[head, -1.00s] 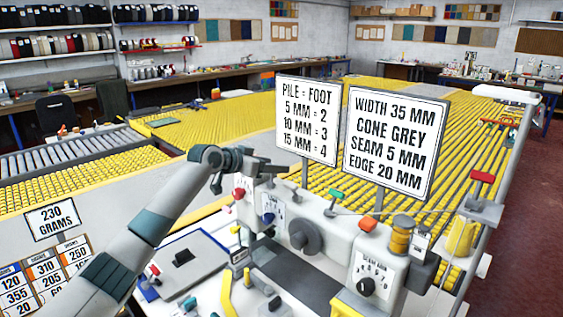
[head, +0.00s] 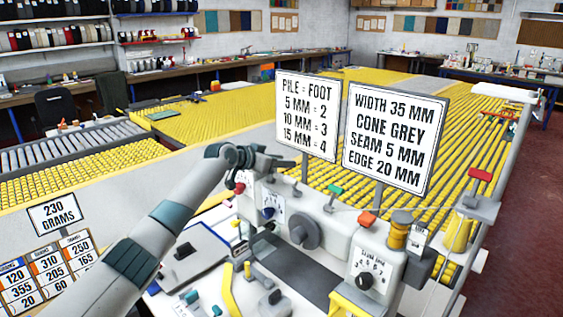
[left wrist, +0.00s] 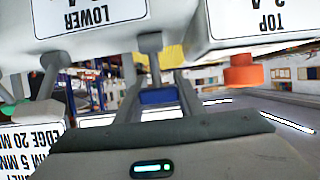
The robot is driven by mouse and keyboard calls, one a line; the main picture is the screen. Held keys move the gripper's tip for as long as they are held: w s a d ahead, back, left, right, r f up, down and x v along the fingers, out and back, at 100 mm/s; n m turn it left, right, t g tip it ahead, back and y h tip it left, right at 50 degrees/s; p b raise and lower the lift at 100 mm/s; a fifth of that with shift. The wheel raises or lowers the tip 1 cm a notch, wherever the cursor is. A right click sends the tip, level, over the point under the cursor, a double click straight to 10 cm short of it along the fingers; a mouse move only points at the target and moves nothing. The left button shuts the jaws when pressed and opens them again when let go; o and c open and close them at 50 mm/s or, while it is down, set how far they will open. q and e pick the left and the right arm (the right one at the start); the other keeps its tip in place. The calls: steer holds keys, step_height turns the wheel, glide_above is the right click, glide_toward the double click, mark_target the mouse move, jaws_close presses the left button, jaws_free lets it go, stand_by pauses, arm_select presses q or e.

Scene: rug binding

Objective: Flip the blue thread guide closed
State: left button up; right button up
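A blue block, which I take to be the blue thread guide (left wrist: 158,96), lies between the two fingers of my left gripper in the left wrist view. That view is upside down. In the head view the guide seems hidden behind the gripper. My right gripper is not in view.
Two signs, the pile sign (head: 307,115) and the width sign (head: 395,135), rise close behind. A yellow roller table (head: 230,115) extends behind.

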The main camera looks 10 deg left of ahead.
arm_select(q)
steer(key=shift+d, duration=0.1)
steer(key=shift+w+d+f+g+y+p, duration=0.1)
steer(key=shift+w+g+y+p, duration=0.25)
steer(key=shift+g+p, duration=0.25)
steer(key=shift+w+d+f+g+y, duration=0.1)
steer(key=shift+d+f+g+y, duration=0.05)
steer(key=shift+f+g+y, duration=0.4)
steer(key=shift+f+g+p, duration=0.15)
steer(key=shift+g+p, duration=0.2)
steer(key=o, duration=1.1)
steer(key=shift+c, duration=0.2)
steer(key=shift+r, duration=0.2)
